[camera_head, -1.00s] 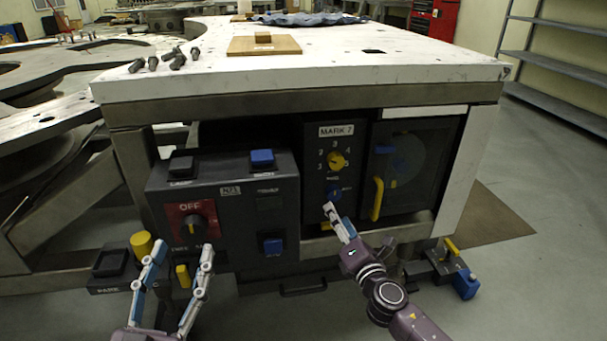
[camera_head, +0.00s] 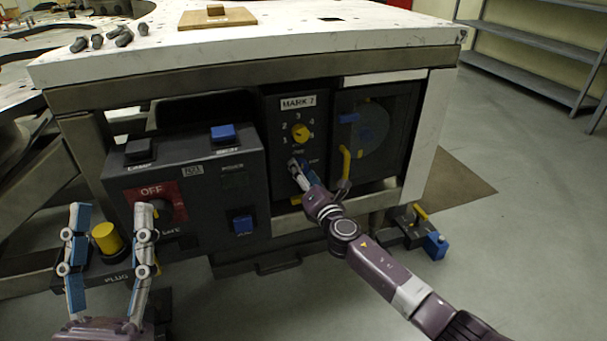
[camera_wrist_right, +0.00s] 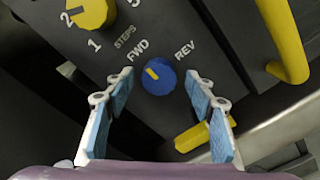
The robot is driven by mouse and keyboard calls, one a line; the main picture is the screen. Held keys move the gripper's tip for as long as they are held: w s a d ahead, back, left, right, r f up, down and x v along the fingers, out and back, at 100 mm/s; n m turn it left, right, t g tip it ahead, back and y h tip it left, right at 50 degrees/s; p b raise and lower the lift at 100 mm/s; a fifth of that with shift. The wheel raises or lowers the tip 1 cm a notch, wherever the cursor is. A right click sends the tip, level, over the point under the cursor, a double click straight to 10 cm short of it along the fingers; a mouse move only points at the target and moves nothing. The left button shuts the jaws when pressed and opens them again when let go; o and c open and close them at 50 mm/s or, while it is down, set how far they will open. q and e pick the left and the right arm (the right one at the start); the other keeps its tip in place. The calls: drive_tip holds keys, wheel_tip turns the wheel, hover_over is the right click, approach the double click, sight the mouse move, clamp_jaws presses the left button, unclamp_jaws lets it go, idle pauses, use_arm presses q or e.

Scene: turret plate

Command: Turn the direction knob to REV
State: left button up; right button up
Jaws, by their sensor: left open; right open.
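The blue direction knob (camera_wrist_right: 159,78) shows in the right wrist view, on the dark MARK 2 panel (camera_head: 297,103). FWD is printed at its upper left and REV at its upper right. The yellow mark on the knob points up-left, toward FWD. My right gripper (camera_wrist_right: 160,115) is open, its fingers on either side of and short of the knob, with nothing held. In the head view the right gripper (camera_head: 302,175) is at the panel and hides most of the knob. My left gripper (camera_head: 108,212) is open and empty in front of the left control box (camera_head: 190,195).
A yellow steps knob (camera_head: 300,133) sits above the blue knob. A yellow door handle (camera_head: 345,165) stands to its right, and a yellow part (camera_wrist_right: 190,137) is below it.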

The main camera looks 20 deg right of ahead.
drive_tip(key=shift+c, duration=0.4)
drive_tip(key=c, duration=1.1)
